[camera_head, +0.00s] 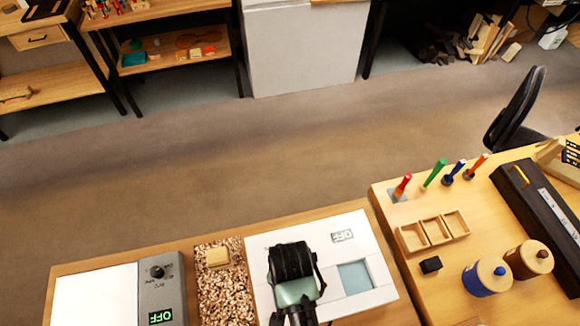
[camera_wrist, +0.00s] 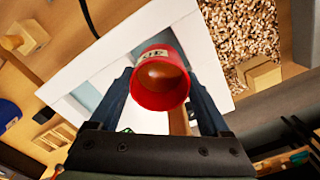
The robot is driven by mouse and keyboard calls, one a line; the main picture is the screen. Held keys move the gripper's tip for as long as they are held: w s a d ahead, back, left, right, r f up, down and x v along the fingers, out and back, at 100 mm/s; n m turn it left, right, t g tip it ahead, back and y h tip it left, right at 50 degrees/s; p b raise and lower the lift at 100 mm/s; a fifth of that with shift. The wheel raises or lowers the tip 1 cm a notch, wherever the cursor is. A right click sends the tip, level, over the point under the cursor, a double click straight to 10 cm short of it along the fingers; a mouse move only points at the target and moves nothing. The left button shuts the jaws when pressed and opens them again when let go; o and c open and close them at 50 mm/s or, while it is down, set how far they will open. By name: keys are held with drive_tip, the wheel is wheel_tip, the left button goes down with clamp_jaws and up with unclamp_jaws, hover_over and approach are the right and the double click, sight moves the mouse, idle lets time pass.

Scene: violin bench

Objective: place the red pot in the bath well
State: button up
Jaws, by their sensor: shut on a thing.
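The red pot (camera_wrist: 158,95) is between the two fingers of my gripper (camera_wrist: 160,84) in the wrist view, with brown contents showing in its open mouth. My gripper is shut on it. In the head view my gripper (camera_head: 292,290) is over the left part of the white bath unit (camera_head: 335,233), and it hides the pot there. The bath well (camera_head: 355,277) is a square blue-grey recess to the right of my gripper. In the wrist view the well (camera_wrist: 86,96) shows partly behind the left finger.
A speckled panel (camera_head: 222,290) with a tan block (camera_head: 217,257) lies left of the bath unit. A grey control box (camera_head: 160,285) reads OFF. On the right bench stand a wooden tray (camera_head: 432,232), several colored-handled tools, a black block (camera_head: 430,264) and a blue jar (camera_head: 487,277).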

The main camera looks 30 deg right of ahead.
drive_tip(key=shift+f, duration=1.85)
drive_tip(key=shift+f, duration=0.2)
drive_tip(key=o, duration=1.3)
drive_tip(key=shift+r, duration=0.1)
drive_tip(key=shift+c, duration=0.2)
